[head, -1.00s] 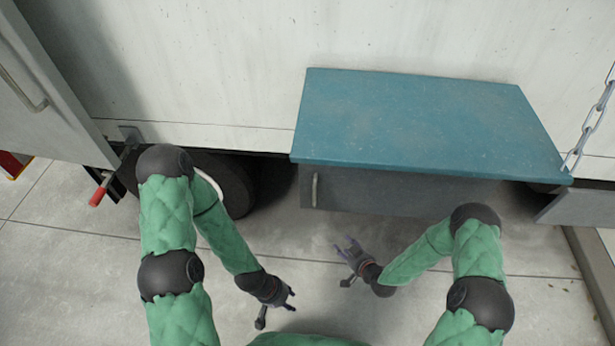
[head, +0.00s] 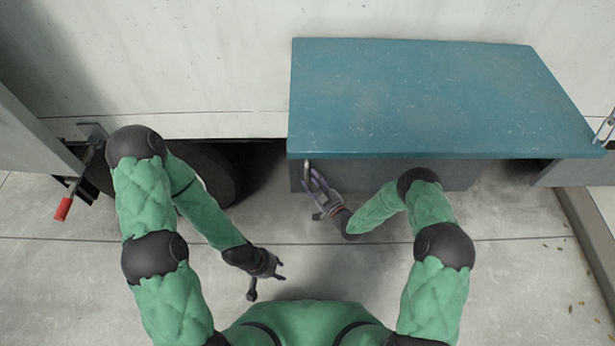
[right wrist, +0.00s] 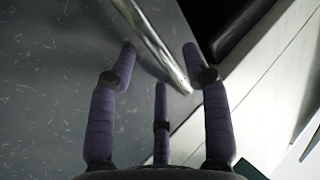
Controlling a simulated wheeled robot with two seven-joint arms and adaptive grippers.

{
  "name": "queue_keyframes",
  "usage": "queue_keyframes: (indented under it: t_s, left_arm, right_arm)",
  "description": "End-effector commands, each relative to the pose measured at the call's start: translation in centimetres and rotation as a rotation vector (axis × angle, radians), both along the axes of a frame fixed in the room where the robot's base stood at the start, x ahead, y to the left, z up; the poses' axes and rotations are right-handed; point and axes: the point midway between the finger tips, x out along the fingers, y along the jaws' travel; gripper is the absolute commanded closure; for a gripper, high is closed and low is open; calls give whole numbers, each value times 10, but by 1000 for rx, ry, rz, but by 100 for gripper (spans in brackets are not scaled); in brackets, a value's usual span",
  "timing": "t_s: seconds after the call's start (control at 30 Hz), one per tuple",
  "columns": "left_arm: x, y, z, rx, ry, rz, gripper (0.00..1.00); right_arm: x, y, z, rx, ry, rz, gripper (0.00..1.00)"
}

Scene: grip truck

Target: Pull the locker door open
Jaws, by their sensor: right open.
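The grey locker door (head: 450,176) faces me under a teal top panel (head: 430,100). Its metal handle (head: 307,172) is upright at the door's left end. My right gripper (head: 314,194) is open at the handle. In the right wrist view, the handle (right wrist: 148,42) runs between the spread purple fingers (right wrist: 160,62) of that gripper; I cannot tell whether they touch it. The door looks shut. My left gripper (head: 268,284) looks open and empty, low over the floor, away from the locker. My right forearm hides part of the door front.
The white truck side (head: 200,60) stands behind the locker. A dark wheel (head: 205,172) and a red-tipped lever (head: 63,208) are at the left. A chain (head: 606,126) hangs at the right. The concrete floor (head: 330,265) in front is clear.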

Motion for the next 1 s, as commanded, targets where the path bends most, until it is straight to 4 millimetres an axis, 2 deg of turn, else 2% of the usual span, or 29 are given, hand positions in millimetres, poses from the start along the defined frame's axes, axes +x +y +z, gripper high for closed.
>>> queue_keyframes:
  t_s: [0.23, 0.6, 0.63, 0.7, 0.8, 1.0]
  left_arm:
    - [0, 0, -10, 0, 0, 0, 60]
    - [0, 0, -11, 0, -1, 0, 60]
    - [0, 0, -11, 0, -1, 0, 60]
    - [0, 0, -11, 0, -1, 0, 60]
    - [0, 0, -11, 0, -1, 0, 60]
    - [0, 0, -11, 0, -1, 0, 60]
  right_arm:
    - [22, 16, -1, 0, 0, 1, 51]
    - [26, 18, 0, 1, 3, 0, 51]
    - [26, 18, 0, 1, 3, 0, 57]
    - [26, 18, 0, 1, 3, 0, 77]
    - [26, 18, 0, 0, 2, 0, 100]
    - [25, 18, 0, 1, 3, -1, 100]
